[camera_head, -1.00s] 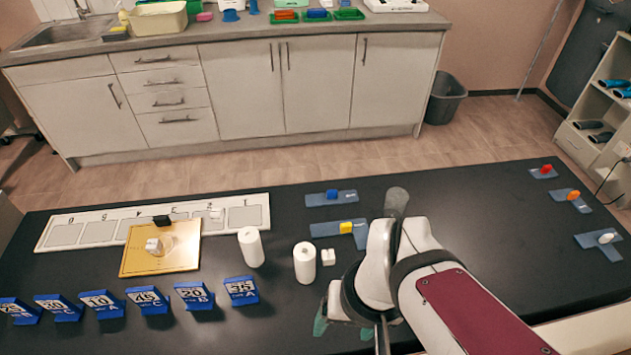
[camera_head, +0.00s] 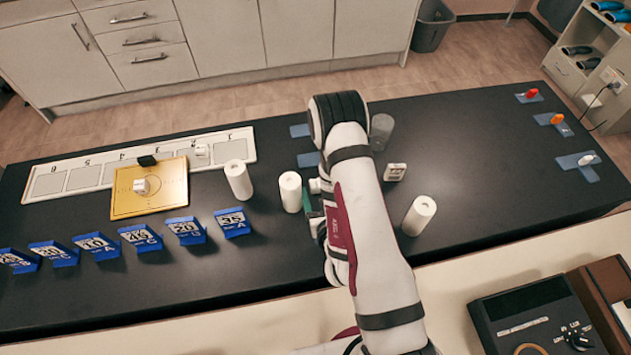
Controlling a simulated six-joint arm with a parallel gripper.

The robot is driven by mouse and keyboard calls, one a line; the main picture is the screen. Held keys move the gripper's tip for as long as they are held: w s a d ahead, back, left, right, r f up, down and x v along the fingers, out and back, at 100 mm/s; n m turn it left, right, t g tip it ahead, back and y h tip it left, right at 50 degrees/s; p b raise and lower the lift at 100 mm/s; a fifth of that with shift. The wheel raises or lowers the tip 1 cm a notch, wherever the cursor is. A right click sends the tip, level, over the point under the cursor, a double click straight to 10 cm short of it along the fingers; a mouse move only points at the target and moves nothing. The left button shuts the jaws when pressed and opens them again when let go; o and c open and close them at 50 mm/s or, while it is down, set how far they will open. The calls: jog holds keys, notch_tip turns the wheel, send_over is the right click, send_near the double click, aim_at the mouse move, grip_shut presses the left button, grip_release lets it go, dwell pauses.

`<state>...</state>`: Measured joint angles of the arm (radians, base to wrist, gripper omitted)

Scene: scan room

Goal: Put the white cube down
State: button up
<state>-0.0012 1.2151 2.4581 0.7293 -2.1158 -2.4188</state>
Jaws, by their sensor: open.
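My gripper (camera_head: 312,213) is open, low over the table beside the middle cylinder and close to the first cube. A green fingertip shows; the rest is mostly hidden by my arm. I see no cube held between the fingers.
White cylinders stand left (camera_head: 238,181) and right (camera_head: 419,215) of my arm, with the middle one (camera_head: 290,192) very near the gripper. A white block with dark marks (camera_head: 396,171) lies right. Blue numbered stands (camera_head: 141,238) line the left front. The table's right part is mostly clear.

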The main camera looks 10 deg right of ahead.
aim_at(316, 184)
jog(key=x, duration=0.5)
jog(key=shift+w+f, duration=0.15)
jog(key=shift+w, duration=0.2)
grip_shut()
